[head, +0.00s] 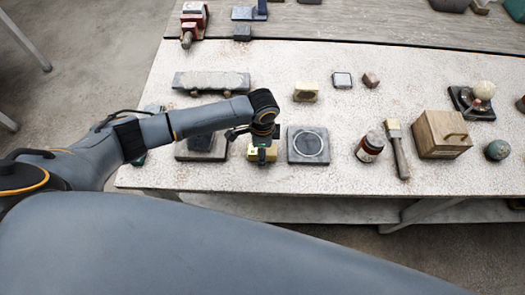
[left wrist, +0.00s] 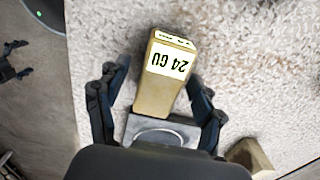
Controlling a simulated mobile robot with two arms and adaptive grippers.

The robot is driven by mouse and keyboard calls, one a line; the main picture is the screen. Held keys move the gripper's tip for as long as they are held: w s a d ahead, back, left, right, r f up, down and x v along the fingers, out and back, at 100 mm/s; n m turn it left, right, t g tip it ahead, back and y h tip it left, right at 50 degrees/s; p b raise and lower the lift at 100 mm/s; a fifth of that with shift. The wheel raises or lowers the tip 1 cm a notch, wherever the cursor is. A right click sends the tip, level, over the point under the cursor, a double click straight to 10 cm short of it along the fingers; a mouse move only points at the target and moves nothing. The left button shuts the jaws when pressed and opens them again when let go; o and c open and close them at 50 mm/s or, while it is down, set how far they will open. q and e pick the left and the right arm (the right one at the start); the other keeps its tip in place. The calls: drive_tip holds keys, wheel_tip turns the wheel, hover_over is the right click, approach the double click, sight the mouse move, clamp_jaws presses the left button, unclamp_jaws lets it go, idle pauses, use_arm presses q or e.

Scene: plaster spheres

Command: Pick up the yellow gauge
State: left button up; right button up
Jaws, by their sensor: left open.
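The yellow gauge (head: 271,155) lies near the front edge of the table, partly hidden by my left gripper (head: 262,151) in the head view. In the left wrist view the gauge (left wrist: 158,88) is a yellowish block with a white label reading "24 GU", upside down. My left gripper (left wrist: 152,88) is open, with one finger on each side of the gauge and visible gaps between. I cannot tell how far above the table the fingertips are. My right gripper is not in view.
A grey plate with a ring (head: 308,145) lies just right of the gauge, and a dark block (head: 201,146) lies to its left. A pale yellowish block (head: 306,92) sits farther back.

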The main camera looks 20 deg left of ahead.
use_arm(q)
drive_tip(key=shift+f, duration=0.2)
idle(0.4)
drive_tip(key=c, duration=1.4)
drive_tip(key=shift+r, duration=0.1)
drive_tip(key=shift+r, duration=0.2)
wheel_tip(320, 180, up, 3)
drive_tip(key=shift+w+f+b, duration=0.1)
drive_tip(key=shift+f+b, duration=0.05)
drive_tip(key=shift+b, duration=0.15)
drive_tip(key=shift+s+d+r+b, duration=0.7)
drive_tip(key=shift+s+d+r, duration=0.2)
drive_tip(key=shift+d+r, duration=1.05)
drive_tip(key=shift+s+d+r+b, duration=0.85)
drive_tip(key=shift+d+r, duration=0.65)
drive_tip(key=shift+d, duration=0.9)
drive_tip(key=shift+s+d+r+b, duration=0.55)
drive_tip(key=shift+s+d+r, duration=0.45)
drive_tip(key=shift+d+r, duration=0.95)
